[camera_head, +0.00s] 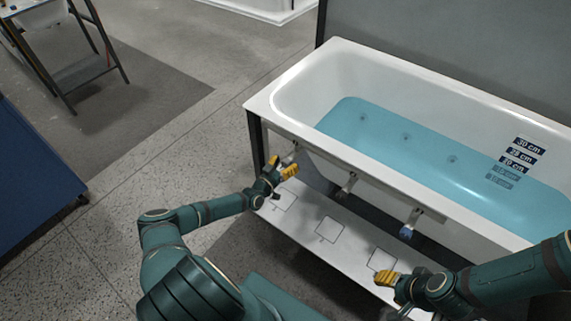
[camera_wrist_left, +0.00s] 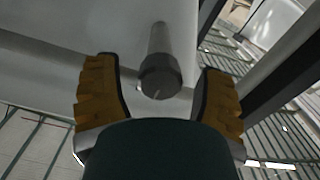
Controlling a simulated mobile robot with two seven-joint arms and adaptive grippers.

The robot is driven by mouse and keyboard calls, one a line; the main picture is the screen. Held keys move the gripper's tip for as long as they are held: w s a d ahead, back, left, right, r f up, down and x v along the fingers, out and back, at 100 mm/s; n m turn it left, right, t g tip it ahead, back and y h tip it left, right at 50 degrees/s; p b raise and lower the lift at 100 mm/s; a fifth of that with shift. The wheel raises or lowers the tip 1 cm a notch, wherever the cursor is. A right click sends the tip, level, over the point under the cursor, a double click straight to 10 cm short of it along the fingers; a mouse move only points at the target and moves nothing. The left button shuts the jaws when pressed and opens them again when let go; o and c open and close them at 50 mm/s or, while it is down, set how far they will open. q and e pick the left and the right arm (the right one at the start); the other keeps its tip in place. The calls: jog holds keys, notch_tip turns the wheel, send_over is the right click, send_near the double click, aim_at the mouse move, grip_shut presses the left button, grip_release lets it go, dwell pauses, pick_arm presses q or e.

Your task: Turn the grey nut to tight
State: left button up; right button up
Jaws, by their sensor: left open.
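The dark grey nut (camera_wrist_left: 160,78) sits on the end of a short grey pipe (camera_wrist_left: 159,38) under the tub. In the left wrist view it lies between the two yellow fingers of my open left gripper (camera_wrist_left: 162,92), with a gap on each side. In the head view my left gripper (camera_head: 280,170) is at the leftmost pipe (camera_head: 292,154) below the tub's front edge, and its fingers mostly hide the nut. My right gripper (camera_head: 386,279) is over the right part of the white shelf, away from the nut; its finger gap cannot be made out.
The white bathtub (camera_head: 350,150) holds blue water and has depth labels (camera_head: 520,155). Two more pipe ends hang under its rim, a pale one (camera_head: 344,189) and one with a blue nut (camera_head: 406,232). The white shelf (camera_head: 305,225) runs below. A dark tub-frame post (camera_head: 256,140) stands close to my left gripper.

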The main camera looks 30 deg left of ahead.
pick_arm(q)
jog(key=c, duration=1.2)
jog(key=shift+m, duration=0.4)
jog(key=shift+m+b, duration=0.6)
jog(key=shift+m, duration=0.4)
jog(key=m, duration=0.5)
jog(key=shift+w+r, duration=0.1)
jog(key=m, duration=0.5)
jog(key=shift+d+m, duration=0.1)
jog(key=shift+m, duration=0.3)
jog(key=m, duration=0.4)
jog(key=shift+b, duration=0.4)
jog(key=shift+m, duration=0.3)
grip_shut()
